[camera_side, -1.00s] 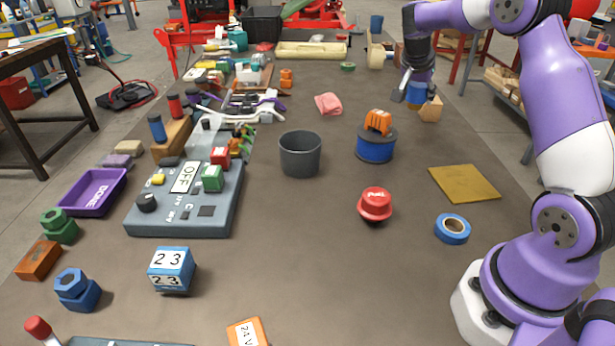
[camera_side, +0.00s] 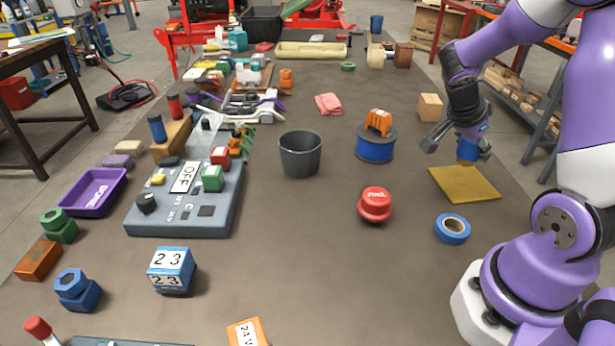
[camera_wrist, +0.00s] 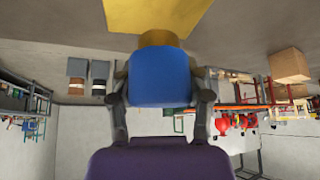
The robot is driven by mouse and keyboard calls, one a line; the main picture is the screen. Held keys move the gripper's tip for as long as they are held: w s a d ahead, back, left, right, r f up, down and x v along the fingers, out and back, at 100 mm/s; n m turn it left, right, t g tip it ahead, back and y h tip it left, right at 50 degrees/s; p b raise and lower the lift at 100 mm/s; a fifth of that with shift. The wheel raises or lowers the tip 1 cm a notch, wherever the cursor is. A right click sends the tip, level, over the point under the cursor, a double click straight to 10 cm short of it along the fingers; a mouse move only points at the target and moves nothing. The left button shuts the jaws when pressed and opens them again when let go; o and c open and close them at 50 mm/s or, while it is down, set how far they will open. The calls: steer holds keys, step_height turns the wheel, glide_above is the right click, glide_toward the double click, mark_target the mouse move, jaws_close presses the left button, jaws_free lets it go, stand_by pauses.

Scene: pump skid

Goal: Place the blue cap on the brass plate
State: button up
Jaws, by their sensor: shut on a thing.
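The blue cap (camera_wrist: 160,76) fills the middle of the wrist view, between the two fingers of my gripper (camera_wrist: 162,95). A yellow-brown lower part shows at its far end. In the side view my gripper (camera_side: 460,148) is above the back of the brass plate (camera_side: 468,188), with the blue cap (camera_side: 475,147) low in its fingers, partly hidden. The brass plate is a flat square on the table and also shows at the top of the wrist view (camera_wrist: 150,14). The cap looks close above the plate; I cannot tell whether they touch.
A blue tape roll (camera_side: 452,229) lies in front of the plate. A red knob (camera_side: 375,203) and a blue spool with an orange clip (camera_side: 376,146) stand to its left. A wooden block (camera_side: 430,107) is behind. The table between the plate and the knob is clear.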

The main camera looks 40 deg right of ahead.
mark_target(466, 180)
steer(key=shift+s+d+f, duration=0.4)
steer(key=shift+d+f, duration=0.15)
steer(key=shift+d, duration=0.25)
steer(key=shift+f, duration=2.05)
steer(key=shift+f, duration=0.1)
steer(key=o, duration=1.2)
